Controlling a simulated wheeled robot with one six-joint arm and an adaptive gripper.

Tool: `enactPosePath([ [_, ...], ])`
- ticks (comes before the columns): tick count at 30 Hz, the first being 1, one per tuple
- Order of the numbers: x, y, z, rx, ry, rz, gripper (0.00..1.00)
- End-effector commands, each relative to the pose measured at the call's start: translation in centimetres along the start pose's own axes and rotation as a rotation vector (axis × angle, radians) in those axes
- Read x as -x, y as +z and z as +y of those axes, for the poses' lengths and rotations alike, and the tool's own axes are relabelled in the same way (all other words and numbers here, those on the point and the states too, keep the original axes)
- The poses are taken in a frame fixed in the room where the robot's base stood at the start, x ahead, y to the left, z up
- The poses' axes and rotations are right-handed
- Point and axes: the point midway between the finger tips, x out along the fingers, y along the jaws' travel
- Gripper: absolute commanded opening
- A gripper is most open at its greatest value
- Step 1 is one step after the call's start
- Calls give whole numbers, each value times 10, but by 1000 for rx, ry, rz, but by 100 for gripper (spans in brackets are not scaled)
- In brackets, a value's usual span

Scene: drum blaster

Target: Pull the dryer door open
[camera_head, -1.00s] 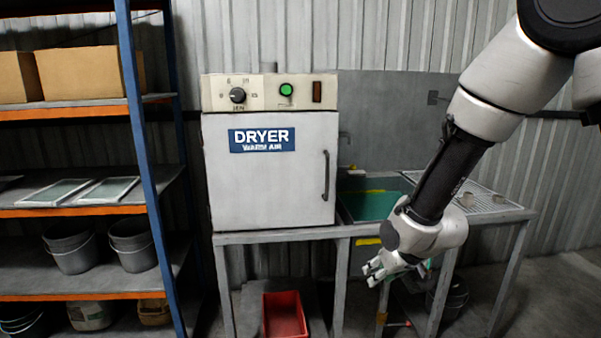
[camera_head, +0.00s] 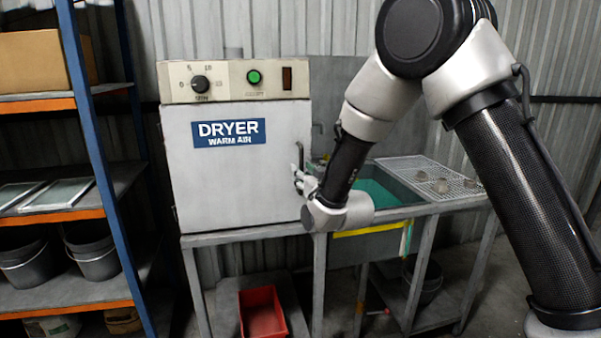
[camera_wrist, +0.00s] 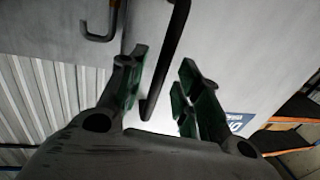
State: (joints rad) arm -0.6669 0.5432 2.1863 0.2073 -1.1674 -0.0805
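The dryer (camera_head: 236,150) stands on a metal table, and its pale grey door (camera_head: 235,185) looks shut. The door's dark vertical handle (camera_head: 300,157) is at the door's right edge, with its lower part hidden by my gripper. My gripper (camera_head: 299,180) is at the lower part of the handle. In the wrist view, my gripper (camera_wrist: 162,88) is open, with green-padded fingers apart. The handle bar (camera_wrist: 166,58) shows in the gap between the fingers, nearer the left one. I cannot tell whether either finger touches it.
A sink (camera_head: 385,190) with a wire rack (camera_head: 428,178) stands right of the dryer. A blue-posted shelf (camera_head: 95,165) is on the left. A red bin (camera_head: 262,312) sits below the dryer. A dark hook-shaped piece (camera_wrist: 100,36) shows beside the handle in the wrist view.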

Motion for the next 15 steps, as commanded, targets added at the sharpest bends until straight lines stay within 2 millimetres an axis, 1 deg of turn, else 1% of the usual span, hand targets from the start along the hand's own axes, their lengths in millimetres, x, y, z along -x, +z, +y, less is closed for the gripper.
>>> enactPosePath([
  [1,-7,0,0,0,1,1,34],
  [5,-17,0,0,0,0,0,34],
  [13,-19,0,0,0,0,-2,34],
  [14,-19,0,0,0,0,-2,32],
  [15,-19,0,0,0,0,-2,24],
])
